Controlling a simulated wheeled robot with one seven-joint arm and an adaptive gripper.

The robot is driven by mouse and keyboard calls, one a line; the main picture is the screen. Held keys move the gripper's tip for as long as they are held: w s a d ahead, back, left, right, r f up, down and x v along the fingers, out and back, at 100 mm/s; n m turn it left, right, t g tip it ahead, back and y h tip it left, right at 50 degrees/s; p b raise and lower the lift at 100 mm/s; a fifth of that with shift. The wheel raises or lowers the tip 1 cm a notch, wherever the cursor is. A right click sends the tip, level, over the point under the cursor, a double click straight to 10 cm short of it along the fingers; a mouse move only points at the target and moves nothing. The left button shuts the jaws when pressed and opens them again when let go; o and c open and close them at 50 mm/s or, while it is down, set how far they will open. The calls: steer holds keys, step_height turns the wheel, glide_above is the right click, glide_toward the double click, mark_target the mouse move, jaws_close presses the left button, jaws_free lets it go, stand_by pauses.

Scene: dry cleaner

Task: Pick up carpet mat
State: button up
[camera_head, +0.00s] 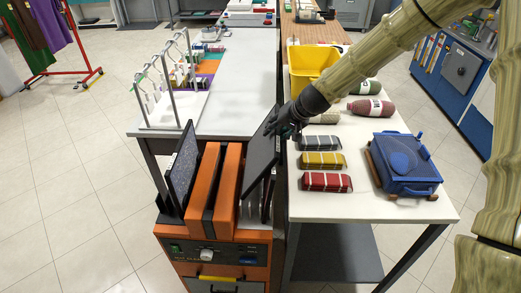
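Two dark flat panels stand at the orange machine in the head view, and either may be the carpet mat. One is a plain dark grey panel (261,148), tilted, on the machine's right side. The other is a speckled dark panel (182,170) on its left side. My gripper (277,128) is at the upper right edge of the plain grey panel, touching or very near it. The fingertips are small and dark against the panel, so I cannot tell whether they are closed on it. The panel's lower end is partly hidden by the machine.
The orange machine (212,250) stands beside a white table (375,205). On the table are red (326,182), yellow (322,160) and grey (319,142) striped bundles, a blue case (404,165) and a yellow bin (309,68). Floor (70,200) is clear at left.

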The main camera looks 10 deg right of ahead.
jaws_close()
steer(key=shift+r, duration=0.15)
